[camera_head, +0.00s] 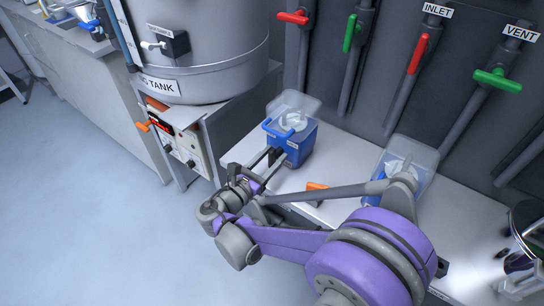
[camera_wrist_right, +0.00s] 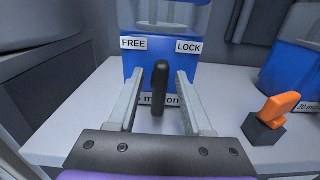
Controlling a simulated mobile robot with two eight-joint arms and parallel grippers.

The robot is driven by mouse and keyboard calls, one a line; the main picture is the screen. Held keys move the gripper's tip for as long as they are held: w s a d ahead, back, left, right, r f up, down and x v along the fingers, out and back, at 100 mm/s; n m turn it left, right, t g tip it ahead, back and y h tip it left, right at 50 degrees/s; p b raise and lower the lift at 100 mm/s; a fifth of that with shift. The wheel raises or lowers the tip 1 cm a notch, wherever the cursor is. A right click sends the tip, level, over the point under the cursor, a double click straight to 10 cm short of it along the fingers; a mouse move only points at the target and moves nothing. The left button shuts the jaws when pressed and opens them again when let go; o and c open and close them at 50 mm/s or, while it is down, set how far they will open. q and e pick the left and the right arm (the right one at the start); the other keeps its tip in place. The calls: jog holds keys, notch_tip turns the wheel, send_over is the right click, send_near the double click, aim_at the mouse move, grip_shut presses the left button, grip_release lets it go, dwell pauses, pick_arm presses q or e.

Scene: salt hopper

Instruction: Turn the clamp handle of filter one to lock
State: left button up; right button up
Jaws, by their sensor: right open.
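A blue filter box (camera_head: 290,147) with a clear lid stands on the white bench; it also shows in the right wrist view (camera_wrist_right: 195,80). Its front has a FREE label on the left and a LOCK label on the right. The black clamp handle (camera_wrist_right: 160,84) points about straight up, between the two labels. My right gripper (camera_wrist_right: 157,85) is open, with one finger on each side of the handle and a gap to both. It also shows in the head view (camera_head: 270,157), in front of the box. A lower label is partly hidden by the fingers. My left gripper is not in view.
An orange lever on a dark block (camera_wrist_right: 276,116) is on the bench to the right. A second blue box (camera_head: 412,157) stands farther right, partly behind my arm. Pipes with red and green valve handles (camera_head: 497,80) line the back wall. A tank (camera_head: 200,50) stands at left.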

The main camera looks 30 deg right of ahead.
jog(key=shift+c, duration=0.2)
grip_shut()
jog(key=shift+m, duration=0.3)
jog(key=m+p, duration=0.1)
jog(key=m, duration=0.2)
jog(key=shift+s, duration=0.15)
jog(key=m+p, duration=0.1)
jog(key=m, duration=0.3)
jog(key=shift+s, duration=0.1)
jog(key=m, duration=0.5)
jog(key=shift+d+f+p, duration=0.1)
jog(key=shift+f+p, duration=0.1)
jog(key=shift+p, duration=0.1)
jog(key=shift+s+f+m+p, duration=0.15)
jog(key=shift+m+p, duration=0.15)
jog(key=shift+m, duration=1.9)
